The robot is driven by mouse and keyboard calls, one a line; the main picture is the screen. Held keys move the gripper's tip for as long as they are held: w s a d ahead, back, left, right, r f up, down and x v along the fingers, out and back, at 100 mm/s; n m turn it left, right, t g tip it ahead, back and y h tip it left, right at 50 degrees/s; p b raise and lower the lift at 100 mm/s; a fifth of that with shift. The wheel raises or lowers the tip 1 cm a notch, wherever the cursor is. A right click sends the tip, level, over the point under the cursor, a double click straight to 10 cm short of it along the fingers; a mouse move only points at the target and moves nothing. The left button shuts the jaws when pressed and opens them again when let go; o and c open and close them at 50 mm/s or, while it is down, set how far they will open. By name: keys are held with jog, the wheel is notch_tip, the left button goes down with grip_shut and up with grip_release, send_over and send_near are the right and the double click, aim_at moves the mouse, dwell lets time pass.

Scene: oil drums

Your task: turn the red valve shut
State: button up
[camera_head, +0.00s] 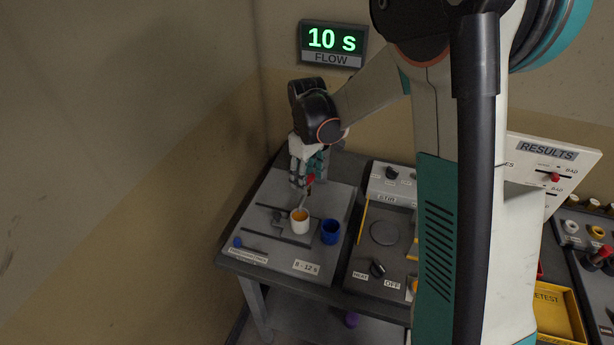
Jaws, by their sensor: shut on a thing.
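The red valve (310,180) shows as a small patch of red at my gripper's fingers, above the grey bench top. My gripper (303,176) is at the valve, shut on it, and hides most of it. The valve's angle cannot be told. A white cup (299,221) with orange-yellow contents stands just below the valve. A thin pale line runs from near the valve down to the cup. A blue cup (330,231) stands to its right. A wall display (333,43) reads "10 s" over "FLOW".
The left bench (257,215) carries a label (306,266) reading "8 - 12 s". To its right are a stir unit (391,186), a heat knob (377,268) and a results board (548,150). A yellow retest tray (559,312) lies at lower right. My arm hides part of the middle.

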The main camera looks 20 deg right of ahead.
jog(key=m, duration=0.7)
jog(key=shift+b, duration=0.4)
jog(key=m, duration=0.7)
jog(key=o, duration=0.8)
jog(key=shift+r, duration=0.1)
notch_tip(320, 180, up, 12)
jog(key=shift+f, duration=0.1)
dwell(0.5)
